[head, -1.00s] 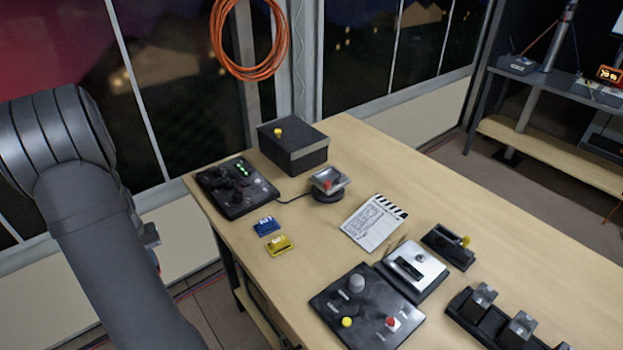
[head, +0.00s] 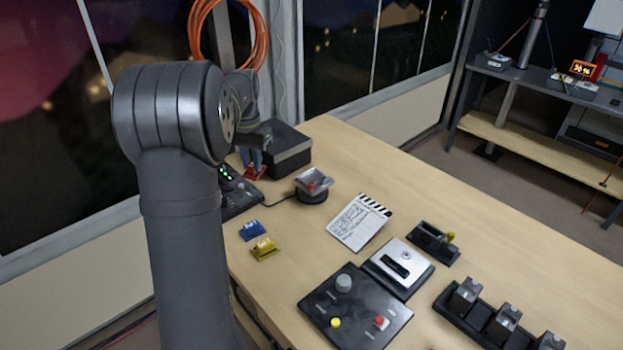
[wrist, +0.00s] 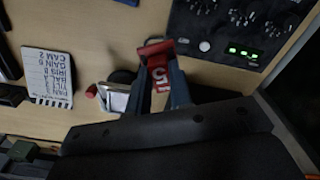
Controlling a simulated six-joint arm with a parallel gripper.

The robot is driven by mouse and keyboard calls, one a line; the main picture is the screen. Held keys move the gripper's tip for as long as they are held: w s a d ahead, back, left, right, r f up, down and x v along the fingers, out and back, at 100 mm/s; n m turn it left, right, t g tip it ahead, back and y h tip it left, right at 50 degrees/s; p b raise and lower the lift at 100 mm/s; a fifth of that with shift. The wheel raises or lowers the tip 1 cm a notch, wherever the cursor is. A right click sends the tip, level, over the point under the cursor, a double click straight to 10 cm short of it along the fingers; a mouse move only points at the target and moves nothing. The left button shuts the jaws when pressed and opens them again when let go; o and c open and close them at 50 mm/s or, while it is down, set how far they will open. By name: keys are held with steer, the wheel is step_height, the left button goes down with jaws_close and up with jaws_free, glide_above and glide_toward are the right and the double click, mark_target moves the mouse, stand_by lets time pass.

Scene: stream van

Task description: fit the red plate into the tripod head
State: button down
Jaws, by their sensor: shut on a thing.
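My gripper (head: 253,160) is shut on the red plate (head: 256,173) and holds it near the black control panel and the dark box. In the wrist view the red plate (wrist: 155,48) shows between the two blue-grey fingers, with white marking near it. The tripod head (head: 314,180) is a grey metal cradle with a red part, on a round black base to the right of my gripper. It also shows in the wrist view (wrist: 118,100), beside the fingers, apart from the plate and partly hidden by my gripper.
A dark box (head: 287,150) stands behind the gripper. The control panel (head: 238,203) is partly hidden by my arm. A blue plate (head: 251,231) and a yellow plate (head: 265,248) lie at the table's left edge. A clapperboard (head: 358,224) lies right of the tripod head.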

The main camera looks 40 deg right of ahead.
steer(key=s+d+r+m, duration=0.2)
steer(key=s+d+m, duration=0.1)
steer(key=s+d, duration=0.55)
steer(key=s+d+r+m, duration=0.2)
steer(key=s+d+r, duration=0.1)
steer(key=s+d, duration=0.55)
glide_above(311, 179)
step_height(311, 179, down, 7)
steer(key=shift+s+r, duration=0.1)
steer(key=shift+f, duration=2.05)
steer(key=shift+f, duration=0.15)
steer(key=c, duration=1.3)
jaws_free()
